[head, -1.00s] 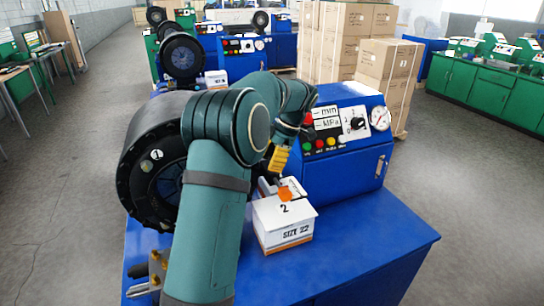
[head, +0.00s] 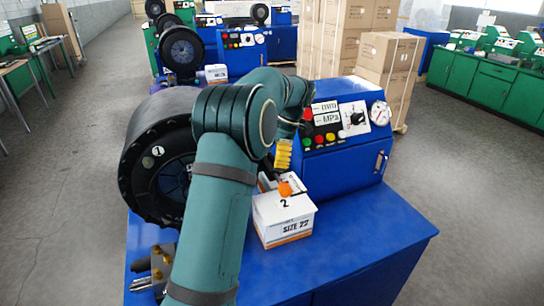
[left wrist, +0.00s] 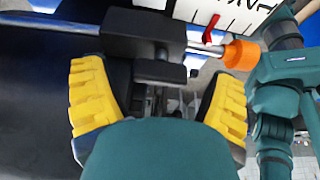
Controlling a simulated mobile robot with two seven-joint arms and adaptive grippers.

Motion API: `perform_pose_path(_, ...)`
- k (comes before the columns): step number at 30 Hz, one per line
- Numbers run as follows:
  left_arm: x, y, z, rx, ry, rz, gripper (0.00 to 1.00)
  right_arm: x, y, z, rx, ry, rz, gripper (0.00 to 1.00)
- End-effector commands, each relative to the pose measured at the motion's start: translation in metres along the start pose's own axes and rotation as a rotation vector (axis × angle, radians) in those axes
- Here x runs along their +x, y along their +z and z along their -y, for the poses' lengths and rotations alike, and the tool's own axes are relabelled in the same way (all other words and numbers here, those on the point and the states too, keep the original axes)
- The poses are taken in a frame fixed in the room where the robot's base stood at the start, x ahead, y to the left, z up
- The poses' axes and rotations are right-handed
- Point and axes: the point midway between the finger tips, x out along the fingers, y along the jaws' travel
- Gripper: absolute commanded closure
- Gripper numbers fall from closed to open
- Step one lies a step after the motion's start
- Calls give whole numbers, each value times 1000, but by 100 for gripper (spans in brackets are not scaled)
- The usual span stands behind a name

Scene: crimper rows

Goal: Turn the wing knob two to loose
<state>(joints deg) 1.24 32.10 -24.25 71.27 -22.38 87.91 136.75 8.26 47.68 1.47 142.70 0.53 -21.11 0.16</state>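My left gripper (left wrist: 158,105) is open, with one yellow-padded finger on each side of a dark block with a short cross piece (left wrist: 157,70). This looks like the wing knob, but I cannot tell for sure. A dark horizontal bar and rod ending in an orange knob (left wrist: 240,54) runs past the fingertips. In the head view the yellow fingertips (head: 283,154) show beside the blue machine, above the orange knob (head: 286,189). A "2" label shows just below that orange knob. My arm hides much of the area. My right gripper is not in view.
A white box marked SIZE 22 (head: 284,226) stands on the blue bench (head: 375,240). A control panel with a gauge (head: 380,113) is on the blue machine, and a black round crimper head (head: 160,165) is at left. A scale with a red pointer (left wrist: 210,28) lies beside the rod.

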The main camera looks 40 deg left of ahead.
Motion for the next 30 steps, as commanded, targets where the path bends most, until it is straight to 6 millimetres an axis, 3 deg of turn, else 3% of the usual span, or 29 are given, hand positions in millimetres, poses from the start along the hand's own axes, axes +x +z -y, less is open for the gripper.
perform_pose_path(11, -7, 0, -1, 0, 4, 3, 15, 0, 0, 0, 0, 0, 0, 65)
perform_pose_path(24, -81, 1, -1, -1, 5, 3, 15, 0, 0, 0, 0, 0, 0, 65)
perform_pose_path(30, -105, 0, -1, -1, 3, 1, 15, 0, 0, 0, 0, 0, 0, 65)
